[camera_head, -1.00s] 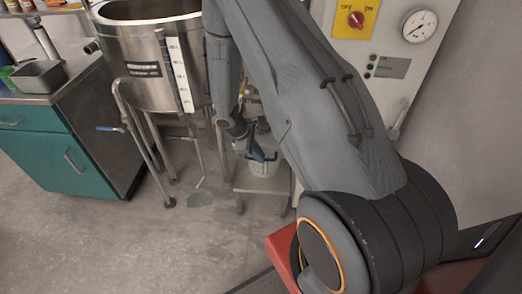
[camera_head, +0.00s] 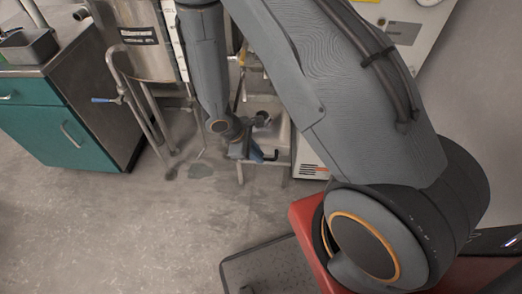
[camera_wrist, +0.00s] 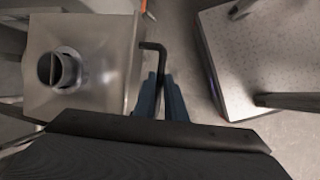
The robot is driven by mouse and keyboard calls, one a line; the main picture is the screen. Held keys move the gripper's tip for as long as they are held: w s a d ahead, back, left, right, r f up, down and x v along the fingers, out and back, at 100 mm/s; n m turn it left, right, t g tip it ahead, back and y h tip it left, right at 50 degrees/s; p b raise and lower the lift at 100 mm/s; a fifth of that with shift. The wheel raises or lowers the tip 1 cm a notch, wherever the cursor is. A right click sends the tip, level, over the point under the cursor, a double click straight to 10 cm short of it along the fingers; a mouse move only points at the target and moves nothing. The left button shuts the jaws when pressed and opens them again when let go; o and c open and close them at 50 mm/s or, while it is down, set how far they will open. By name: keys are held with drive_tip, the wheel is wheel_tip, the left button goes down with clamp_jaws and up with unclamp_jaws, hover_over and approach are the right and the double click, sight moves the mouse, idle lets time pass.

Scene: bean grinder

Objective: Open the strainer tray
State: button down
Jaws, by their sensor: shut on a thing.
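My gripper (camera_wrist: 161,80) shows in the wrist view as two blue fingers shut on a thin black bent handle (camera_wrist: 152,46). The handle runs beside a grey metal box (camera_wrist: 105,90), which I take to be the strainer tray. A round metal opening (camera_wrist: 62,70) shows on the box at left. In the head view my gripper (camera_head: 257,153) is low, in front of the machine, with a black handle end (camera_head: 271,156) beside it. My arm hides much of the box in the head view, so how far the tray is open cannot be told.
A steel vat (camera_head: 135,40) on tubular legs stands left of my gripper. A teal cabinet (camera_head: 45,125) is farther left. A pale machine panel (camera_head: 405,28) rises behind my arm. The floor (camera_head: 120,230) in front is clear.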

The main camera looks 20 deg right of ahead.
drive_tip(key=c, duration=1.8)
unclamp_jaws()
drive_tip(key=shift+r, duration=0.1)
drive_tip(key=v, duration=0.7)
drive_tip(key=shift+a+r, duration=0.15)
drive_tip(key=shift+r, duration=0.15)
drive_tip(key=s+d+r+m+y+p, duration=0.1)
drive_tip(key=s+r+m, duration=0.4)
drive_tip(key=r, duration=0.6)
drive_tip(key=s+d+r+m+y+p, duration=0.2)
drive_tip(key=s+r+m, duration=0.4)
drive_tip(key=r, duration=0.6)
drive_tip(key=shift+d+r+m+y, duration=0.3)
drive_tip(key=shift+d+m+y, duration=0.5)
drive_tip(key=shift+d+y, duration=0.15)
